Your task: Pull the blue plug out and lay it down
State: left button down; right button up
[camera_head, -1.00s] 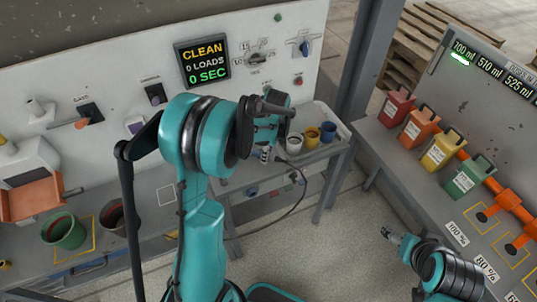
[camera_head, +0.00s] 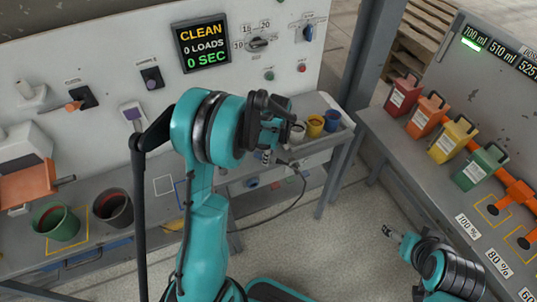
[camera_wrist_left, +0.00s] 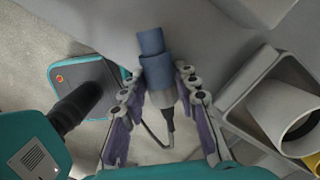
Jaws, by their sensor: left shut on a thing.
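The blue plug (camera_wrist_left: 158,72) is a stepped blue cylinder with a dark tail. It lies between the fingers of my left gripper (camera_wrist_left: 160,92) in the left wrist view, and they are shut on it. A dark cable leads from its tail. In the head view my left gripper (camera_head: 266,130) is over the bench front, and the plug is mostly hidden. I cannot tell whether the plug's far end touches anything. My right gripper (camera_head: 389,233) is low at the right, away from the plug, and too small to read.
White, yellow and blue cups stand in a grey tray (camera_head: 341,130) right of my left gripper. Green and dark pots (camera_head: 113,210) stand on the bench at left. The cable (camera_head: 303,188) hangs over the floor. Coloured canisters (camera_head: 482,166) line the right table.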

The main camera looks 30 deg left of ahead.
pick_arm(q)
jog(key=c, duration=1.1)
grip_release()
jog(key=shift+o, duration=0.2)
jog(key=shift+r, duration=0.1)
notch_tip(320, 180, up, 11)
jog(key=d, duration=0.1)
jog(key=s+d+r+n+t, duration=0.2)
jog(key=s+d+n+t, duration=0.1)
jog(key=s+n, duration=0.5)
jog(key=s+d+r+n+t+h+b, duration=0.1)
jog(key=s+d+n+t, duration=0.3)
jog(key=s+n, duration=0.5)
jog(key=shift+s+d+r, duration=0.65)
jog(key=shift+d, duration=0.3)
